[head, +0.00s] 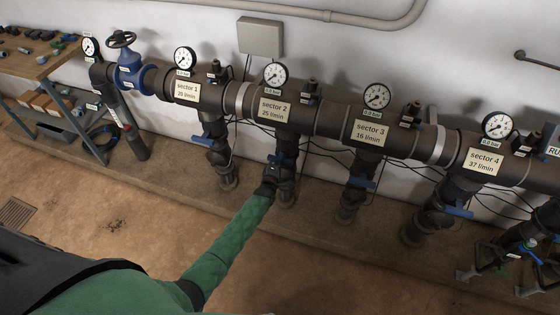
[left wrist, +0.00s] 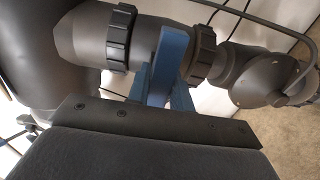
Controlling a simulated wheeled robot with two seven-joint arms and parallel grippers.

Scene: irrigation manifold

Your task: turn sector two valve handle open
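The sector 2 valve has a blue handle (head: 283,161) on the pipe below the "sector 2, 25 l/min" label (head: 275,110). The handle also shows close up in the left wrist view (left wrist: 168,62), beside a dark ribbed pipe collar. My left gripper (head: 268,182) is right at this valve, just below and left of the handle in the head view. In the left wrist view the dark gripper body (left wrist: 150,122) covers the lower end of the handle. My right gripper is not in view.
Black cables run behind the pipes. A workbench (head: 40,62) stands at the far left. The floor (head: 130,215) in front is mostly clear.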

